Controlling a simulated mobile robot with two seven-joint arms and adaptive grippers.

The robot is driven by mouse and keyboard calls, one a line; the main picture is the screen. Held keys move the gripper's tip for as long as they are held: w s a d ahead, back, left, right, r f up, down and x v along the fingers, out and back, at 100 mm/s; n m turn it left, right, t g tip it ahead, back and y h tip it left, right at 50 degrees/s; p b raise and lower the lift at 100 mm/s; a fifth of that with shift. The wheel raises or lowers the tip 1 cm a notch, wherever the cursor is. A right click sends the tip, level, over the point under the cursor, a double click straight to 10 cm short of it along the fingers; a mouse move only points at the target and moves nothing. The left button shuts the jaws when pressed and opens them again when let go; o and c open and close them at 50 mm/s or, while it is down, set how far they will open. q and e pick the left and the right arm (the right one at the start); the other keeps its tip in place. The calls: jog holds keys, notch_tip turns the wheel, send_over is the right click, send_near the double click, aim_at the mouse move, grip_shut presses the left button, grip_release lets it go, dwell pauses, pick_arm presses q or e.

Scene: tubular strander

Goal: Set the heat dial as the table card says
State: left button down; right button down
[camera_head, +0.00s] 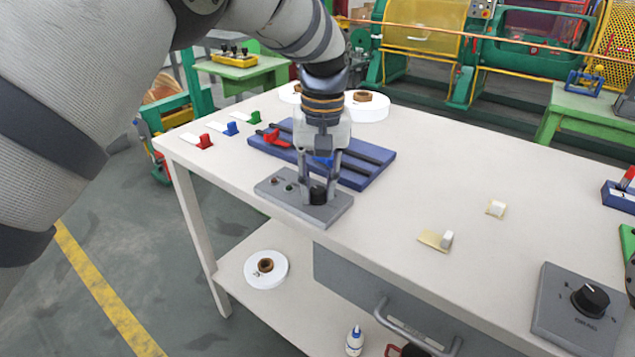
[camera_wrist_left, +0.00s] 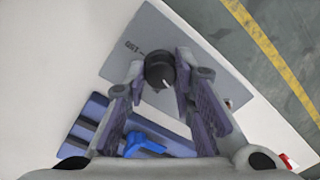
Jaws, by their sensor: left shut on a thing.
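My left gripper (camera_head: 318,190) points down over a grey panel (camera_head: 330,212) near the table's front edge. It is shut on the panel's black knob (camera_head: 318,194), one finger on each side. In the left wrist view the knob (camera_wrist_left: 160,72) shows a short white pointer mark, and lettering beside it is too small to read surely. Two small round buttons sit on the panel left of the knob. Another grey panel (camera_head: 550,314) with a black dial (camera_head: 590,300) stands at the table's right. I cannot tell which is the heat dial, and no card is readable.
A blue board (camera_head: 375,155) with dark rails and a red clamp (camera_head: 272,138) lies just behind the gripper. Red, blue and green blocks with white tags line the left edge. Two small pale pieces (camera_head: 435,240) lie mid-table, with free room around them. A drawer handle (camera_head: 410,330) juts out in front.

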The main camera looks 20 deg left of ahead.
aim_at(320, 191)
pick_arm(q)
jog(key=m, duration=0.4)
jog(key=shift+m+p, duration=0.35)
jog(key=shift+m, duration=1.65)
pick_arm(e)
jog(key=shift+w+r, duration=0.55)
jog(key=shift+w, duration=0.05)
pick_arm(q)
jog(key=c, duration=1.3)
grip_release()
jog(key=shift+c, duration=0.2)
notch_tip(320, 191, up, 12)
jog(key=shift+s+d, duration=0.15)
jog(key=shift+d, duration=0.05)
